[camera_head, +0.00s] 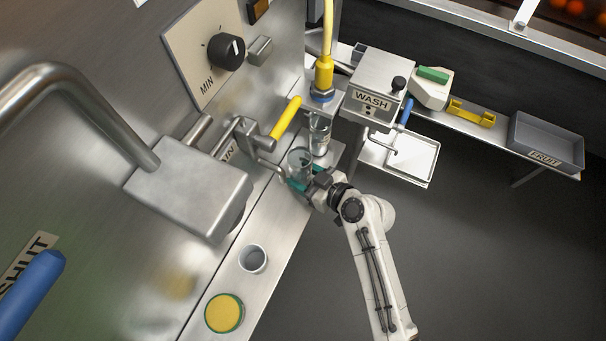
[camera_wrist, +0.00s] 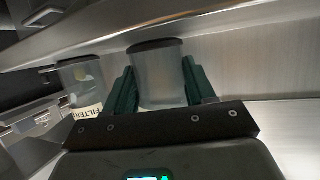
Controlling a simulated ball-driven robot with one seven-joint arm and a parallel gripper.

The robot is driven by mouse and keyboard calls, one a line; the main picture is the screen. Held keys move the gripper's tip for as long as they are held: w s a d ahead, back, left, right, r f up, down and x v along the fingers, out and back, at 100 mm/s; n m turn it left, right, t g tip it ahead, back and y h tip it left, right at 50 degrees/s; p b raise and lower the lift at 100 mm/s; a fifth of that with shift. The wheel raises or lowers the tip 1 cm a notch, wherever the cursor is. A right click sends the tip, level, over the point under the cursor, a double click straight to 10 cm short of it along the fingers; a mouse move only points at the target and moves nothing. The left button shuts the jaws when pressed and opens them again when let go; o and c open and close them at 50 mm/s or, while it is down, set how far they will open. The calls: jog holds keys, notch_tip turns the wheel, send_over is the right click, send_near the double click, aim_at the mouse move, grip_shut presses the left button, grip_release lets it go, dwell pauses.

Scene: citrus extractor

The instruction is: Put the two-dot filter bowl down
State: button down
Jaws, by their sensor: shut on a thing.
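My gripper (camera_head: 303,184) is shut on a clear, cup-shaped filter bowl (camera_head: 299,162) over the steel ledge beside the machine wall. In the wrist view its green fingers stand on both sides of the clear bowl (camera_wrist: 158,72), which has a dark rim. I cannot make out any dots on it, nor whether its base touches the ledge. A second clear bowl (camera_head: 319,136) stands just behind it under the yellow-and-blue fitting. In the wrist view this second bowl (camera_wrist: 84,80) carries a label reading FILTER.
A grey cup (camera_head: 253,258) and a round yellow-topped item (camera_head: 224,313) stand on the near ledge (camera_head: 275,237). A yellow-handled lever (camera_head: 286,118) juts out close to the held bowl. The WASH box (camera_head: 377,80), a white tray (camera_head: 413,158) and the FRUIT bin (camera_head: 546,140) lie to the right.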

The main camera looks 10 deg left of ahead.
jog(key=shift+c, duration=1.9)
grip_release()
jog(key=shift+f, duration=0.1)
jog(key=shift+r+p, duration=0.25)
jog(key=shift+p, duration=0.05)
jog(key=p+v, duration=0.1)
jog(key=v, duration=1.1)
jog(key=s+d+m+g+h, duration=0.6)
jog(key=s+d+m+h, duration=0.5)
jog(key=s+d, duration=0.9)
jog(key=shift+s+d+r+g, duration=0.2)
jog(key=shift+d+g, duration=0.2)
jog(key=shift+d, duration=0.6)
jog(key=shift+w, duration=0.1)
